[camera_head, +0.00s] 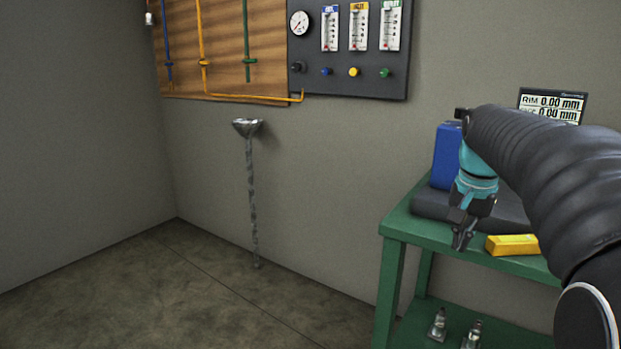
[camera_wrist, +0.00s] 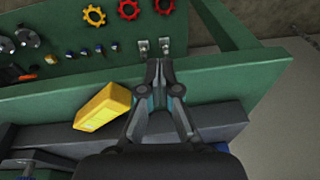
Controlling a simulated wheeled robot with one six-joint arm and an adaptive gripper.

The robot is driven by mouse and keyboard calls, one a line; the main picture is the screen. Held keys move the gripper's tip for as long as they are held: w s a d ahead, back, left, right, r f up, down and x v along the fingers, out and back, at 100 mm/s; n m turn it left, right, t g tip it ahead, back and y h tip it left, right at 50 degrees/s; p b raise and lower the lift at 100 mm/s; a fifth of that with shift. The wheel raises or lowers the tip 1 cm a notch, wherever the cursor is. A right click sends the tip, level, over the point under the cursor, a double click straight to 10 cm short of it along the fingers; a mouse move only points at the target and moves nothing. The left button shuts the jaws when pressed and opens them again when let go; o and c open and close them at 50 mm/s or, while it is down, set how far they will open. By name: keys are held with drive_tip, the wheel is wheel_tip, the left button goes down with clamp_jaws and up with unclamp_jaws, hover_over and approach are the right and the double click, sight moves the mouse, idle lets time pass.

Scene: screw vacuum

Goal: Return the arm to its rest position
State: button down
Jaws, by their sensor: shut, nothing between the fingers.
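My gripper (camera_head: 461,240) points down over the front left part of the green table (camera_head: 400,222), at the end of my dark, sleeved arm. Its fingers are shut and hold nothing. In the wrist view my gripper (camera_wrist: 160,66) shows from above, with its fingertips together near the table edge. A yellow block (camera_head: 512,245) lies on the table just right of the gripper; it also shows in the wrist view (camera_wrist: 103,107), left of the fingers and apart from them.
A blue box (camera_head: 447,155), a dark case (camera_head: 430,205) and a display (camera_head: 552,104) are behind the gripper. A lower shelf holds small metal fittings (camera_head: 438,325). A gauge panel (camera_head: 347,50) hangs above. The floor at left is clear.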

drive_tip(key=s+a+f+n+t, duration=0.1)
drive_tip(key=s+a+f+n, duration=0.2)
drive_tip(key=s+a+f, duration=0.3)
drive_tip(key=s+a+f+n+t, duration=0.2)
drive_tip(key=s+a+f+n, duration=0.2)
drive_tip(key=s, duration=1.2)
drive_tip(key=shift+s+a+f+n+y, duration=0.3)
drive_tip(key=shift+a+f, duration=0.55)
drive_tip(key=shift+a, duration=0.5)
